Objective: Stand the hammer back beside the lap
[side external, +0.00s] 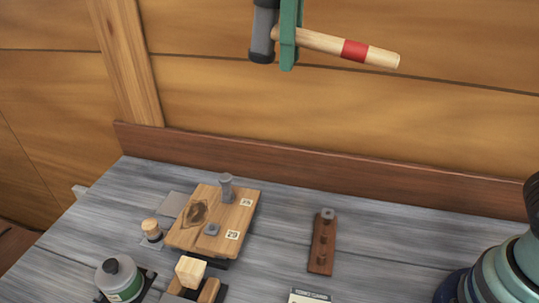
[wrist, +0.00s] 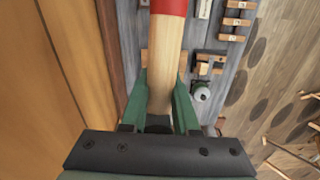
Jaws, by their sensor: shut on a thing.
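The hammer (side external: 316,41) is high above the bench in the side view. It has a grey head, a pale wooden handle and a red band. The handle lies nearly level, pointing right. My gripper (side external: 289,52) has green fingers and is shut on the handle near the head. In the wrist view the handle (wrist: 164,55) runs up between both fingers, and the head is mostly hidden. The lap (side external: 181,235), overlapped wooden planking with a dark knot, sits on the bench well below. A grey upright peg (side external: 227,187) and a small grey piece (side external: 211,229) are on it.
A dark wooden strip (side external: 319,258) with grey pieces lies right of the lap. A brown ledge (side external: 420,191) edges the bench. Bare bench (side external: 400,240) lies right.

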